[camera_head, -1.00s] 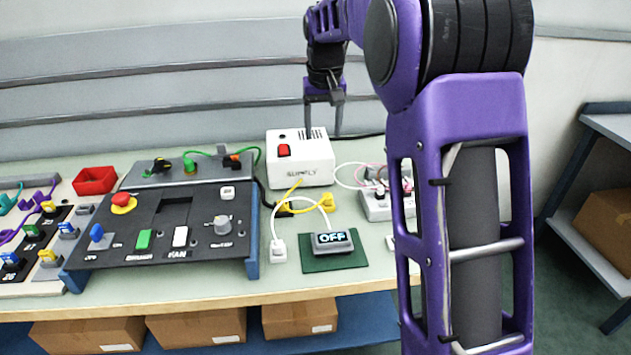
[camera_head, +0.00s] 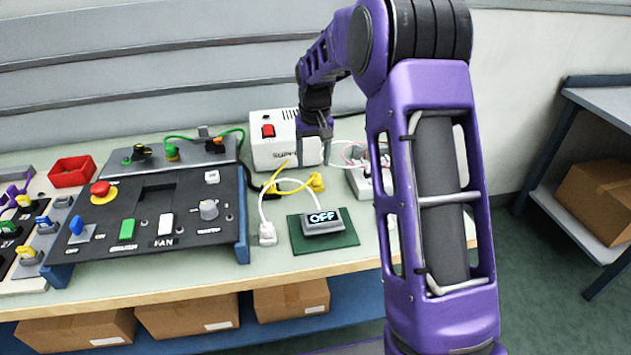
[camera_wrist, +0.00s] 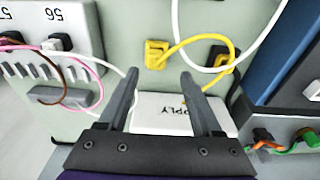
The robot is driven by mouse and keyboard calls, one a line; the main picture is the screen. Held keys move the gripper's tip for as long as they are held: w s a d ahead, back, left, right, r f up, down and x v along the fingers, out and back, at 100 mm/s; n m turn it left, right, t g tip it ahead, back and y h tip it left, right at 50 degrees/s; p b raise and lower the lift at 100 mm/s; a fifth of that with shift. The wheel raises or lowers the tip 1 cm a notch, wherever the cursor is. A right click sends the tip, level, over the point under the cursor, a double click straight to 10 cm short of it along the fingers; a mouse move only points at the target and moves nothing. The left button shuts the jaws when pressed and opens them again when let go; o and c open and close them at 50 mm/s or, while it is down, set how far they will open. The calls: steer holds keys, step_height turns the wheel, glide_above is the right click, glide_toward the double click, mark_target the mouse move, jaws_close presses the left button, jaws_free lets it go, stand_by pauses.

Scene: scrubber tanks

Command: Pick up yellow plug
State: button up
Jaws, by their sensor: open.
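The yellow plug (camera_head: 316,182) lies on the bench top in front of the white supply box (camera_head: 262,153), at one end of a yellow cable. In the wrist view the yellow plug (camera_wrist: 156,54) is just past the fingertips, roughly centred between them. My gripper (camera_head: 313,164) is open, pointing down, in front of the supply box and above and behind the plug. The wrist view shows both fingers (camera_wrist: 159,74) spread with nothing between them. I cannot tell the exact height of the fingertips above the bench.
A white cable loops beside the yellow plug, and the yellow cable's other end meets a dark connector (camera_wrist: 219,55). An OFF display (camera_head: 322,218) on a green mat stands in front.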

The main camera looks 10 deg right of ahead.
mark_target(315, 176)
steer(key=f, duration=0.5)
steer(key=shift+w+d+f, duration=0.15)
steer(key=shift+w+d, duration=0.1)
steer(key=shift+d, duration=0.05)
jaws_close()
